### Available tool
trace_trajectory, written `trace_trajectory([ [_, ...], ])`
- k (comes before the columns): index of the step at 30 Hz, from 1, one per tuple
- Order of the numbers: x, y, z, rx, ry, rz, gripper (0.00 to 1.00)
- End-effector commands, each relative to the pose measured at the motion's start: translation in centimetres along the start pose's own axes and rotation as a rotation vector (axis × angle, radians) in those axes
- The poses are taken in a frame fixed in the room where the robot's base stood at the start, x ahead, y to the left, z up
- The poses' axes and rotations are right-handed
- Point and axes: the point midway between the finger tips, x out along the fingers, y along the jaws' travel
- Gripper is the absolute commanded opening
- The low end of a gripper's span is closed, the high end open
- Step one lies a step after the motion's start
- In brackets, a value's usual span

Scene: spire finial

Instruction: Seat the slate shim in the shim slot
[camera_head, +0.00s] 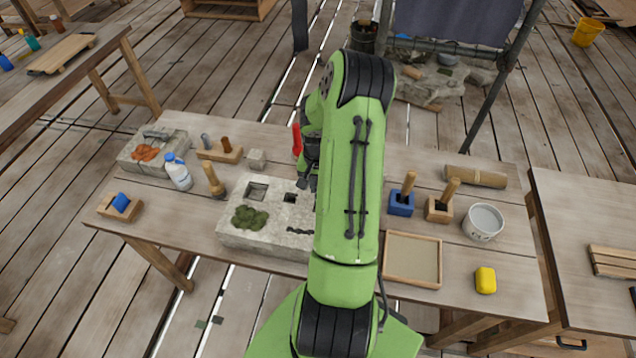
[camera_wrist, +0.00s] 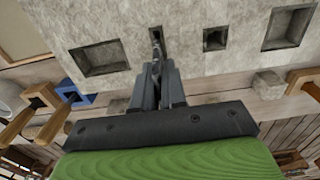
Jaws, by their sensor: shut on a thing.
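The pale stone block (camera_head: 262,238) lies on the middle table with several recesses in its top. My gripper (camera_head: 306,180) is over the block's far side in the head view, partly hidden by my arm. In the wrist view my gripper (camera_wrist: 158,70) is shut, and its fingertips are at the narrow slot (camera_wrist: 155,32) between a large square recess and a small square one. A thin dark sliver, seemingly the slate shim (camera_wrist: 157,47), shows at the fingertips and points into the slot. The fingers hide most of it, and I cannot tell how deep it reaches.
Green moss (camera_head: 250,217) sits on the block's front left. A wooden-handled tool (camera_head: 213,182) and a white-and-blue bottle (camera_head: 177,172) stand to its left. To the right are a blue block with a handle (camera_head: 402,200), a framed tray (camera_head: 412,285) and a white bucket (camera_head: 483,222).

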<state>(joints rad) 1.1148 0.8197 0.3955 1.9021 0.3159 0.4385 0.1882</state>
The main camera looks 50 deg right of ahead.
Motion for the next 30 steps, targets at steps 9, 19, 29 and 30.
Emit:
trace_trajectory([
  [9,2.07,0.04,-0.02,0.001,0.001,0.001,0.00],
  [19,1.89,0.04,-0.02,0.001,0.000,0.001,0.00],
  [29,1.91,0.01,0.02,0.000,0.000,0.001,0.00],
  [30,1.90,0.01,0.02,0.000,0.000,0.001,0.00],
])
